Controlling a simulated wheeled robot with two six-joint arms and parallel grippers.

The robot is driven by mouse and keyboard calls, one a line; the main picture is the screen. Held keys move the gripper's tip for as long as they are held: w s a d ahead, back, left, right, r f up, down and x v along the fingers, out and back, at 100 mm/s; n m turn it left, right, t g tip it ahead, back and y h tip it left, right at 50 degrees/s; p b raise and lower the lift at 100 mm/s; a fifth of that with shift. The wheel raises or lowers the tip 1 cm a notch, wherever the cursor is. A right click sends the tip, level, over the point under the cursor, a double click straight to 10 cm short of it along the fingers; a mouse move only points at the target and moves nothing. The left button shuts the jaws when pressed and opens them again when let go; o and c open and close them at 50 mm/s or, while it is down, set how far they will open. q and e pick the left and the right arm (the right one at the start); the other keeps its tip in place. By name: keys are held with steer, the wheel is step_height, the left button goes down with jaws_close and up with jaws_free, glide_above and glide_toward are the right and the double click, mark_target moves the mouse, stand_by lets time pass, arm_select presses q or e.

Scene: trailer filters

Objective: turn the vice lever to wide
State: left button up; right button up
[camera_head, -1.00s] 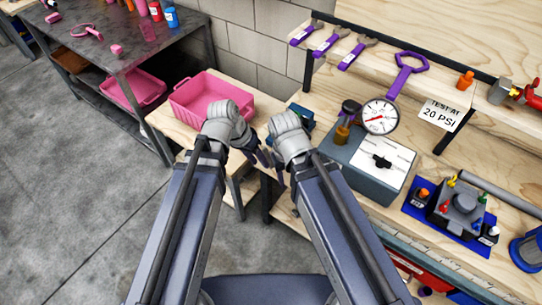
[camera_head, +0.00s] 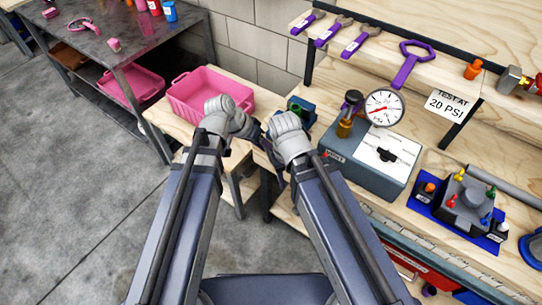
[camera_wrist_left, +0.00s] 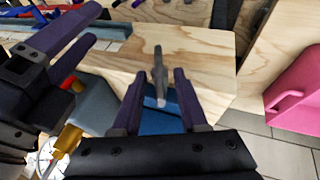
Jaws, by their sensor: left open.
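In the left wrist view a grey lever (camera_wrist_left: 159,76) stands up over a blue body (camera_wrist_left: 158,121), which I take to be the vice. My left gripper (camera_wrist_left: 159,88) is open, with one dark purple finger on each side of the lever. I cannot tell whether either finger touches it. In the head view a blue-green part of the vice (camera_head: 303,108) shows behind my right wrist; the lever is hidden there. My left gripper's fingers are mostly hidden behind the wrists. My right gripper (camera_wrist_left: 93,25) shows at the upper left of the left wrist view, its fingers apart and empty.
A grey test box (camera_head: 366,168) with a round gauge (camera_head: 384,107) stands right of my right wrist. A pink bin (camera_head: 203,91) is to the left. Purple-handled tools (camera_head: 329,34) lie on the shelf behind. A blue tray (camera_head: 480,232) holds a grey fixture at right.

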arm_select(q)
steer(key=b+x, duration=0.1)
steer(key=x, duration=0.2)
steer(key=shift+b, duration=0.35)
arm_select(e)
step_height(320, 180, down, 3)
steer(key=shift+r, duration=0.15)
arm_select(q)
jaws_close()
